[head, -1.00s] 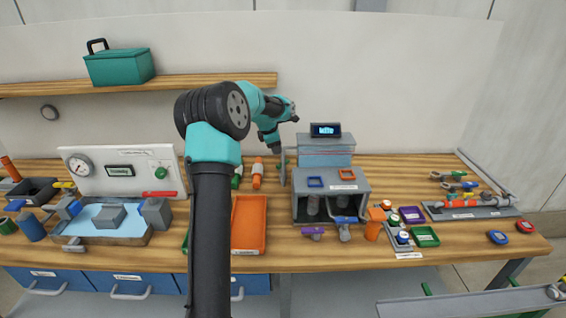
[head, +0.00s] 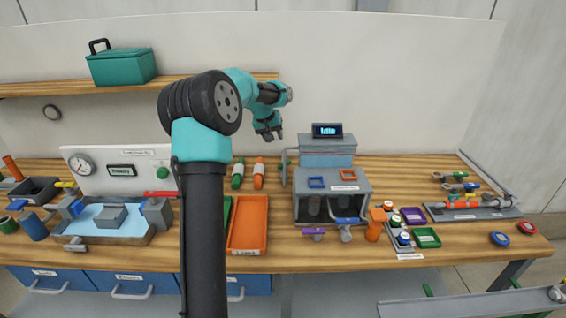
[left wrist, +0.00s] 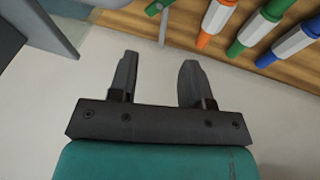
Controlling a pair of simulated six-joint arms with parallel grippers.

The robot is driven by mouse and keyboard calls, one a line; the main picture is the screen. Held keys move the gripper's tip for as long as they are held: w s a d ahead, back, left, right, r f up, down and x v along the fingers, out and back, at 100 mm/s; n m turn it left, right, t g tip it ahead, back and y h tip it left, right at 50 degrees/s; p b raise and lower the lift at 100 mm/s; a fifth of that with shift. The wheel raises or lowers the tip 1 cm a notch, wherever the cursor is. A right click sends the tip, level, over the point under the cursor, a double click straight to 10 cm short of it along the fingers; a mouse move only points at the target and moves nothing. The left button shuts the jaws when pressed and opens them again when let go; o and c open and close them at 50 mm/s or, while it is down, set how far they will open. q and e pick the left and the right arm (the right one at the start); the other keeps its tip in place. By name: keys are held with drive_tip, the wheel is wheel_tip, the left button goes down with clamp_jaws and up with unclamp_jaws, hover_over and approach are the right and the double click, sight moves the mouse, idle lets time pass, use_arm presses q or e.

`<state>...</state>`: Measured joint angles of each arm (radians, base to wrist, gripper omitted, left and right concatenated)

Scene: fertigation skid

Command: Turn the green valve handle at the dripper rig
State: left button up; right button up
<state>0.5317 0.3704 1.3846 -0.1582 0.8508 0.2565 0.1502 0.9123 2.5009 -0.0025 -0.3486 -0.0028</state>
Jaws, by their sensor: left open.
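A green round knob (head: 162,153) sits on the white panel (head: 120,184) at the left, beside a gauge and a small display. A grey box unit (head: 364,187) with two openings stands mid-bench, with a thin upright lever (head: 284,166) at its left side. A small green piece on a thin rod (left wrist: 153,8) shows at the top of the left wrist view. The labels are too small to show which unit is the dripper rig. My left gripper (head: 270,137) is open and empty, in the air above and left of the box unit; its fingers (left wrist: 157,80) are apart in the left wrist view.
An orange tray (head: 248,222) lies in front. A pipe assembly (head: 470,205), coloured trays and pucks lie at the right. A shelf (head: 190,80) is behind my arm.

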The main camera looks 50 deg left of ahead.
sight(284, 163)
use_arm(q)
drive_tip(key=m, duration=0.2)
drive_tip(key=r+m, duration=0.1)
drive_tip(key=m, duration=0.2)
drive_tip(key=s+r+m, duration=0.1)
drive_tip(key=m, duration=0.1)
drive_tip(key=shift+d+m, duration=0.15)
drive_tip(key=shift+m, duration=0.15)
drive_tip(key=shift+f, duration=0.15)
drive_tip(key=x, duration=1.7)
drive_tip(key=shift+f, duration=0.15)
drive_tip(key=shift+c, duration=0.3)
clamp_jaws()
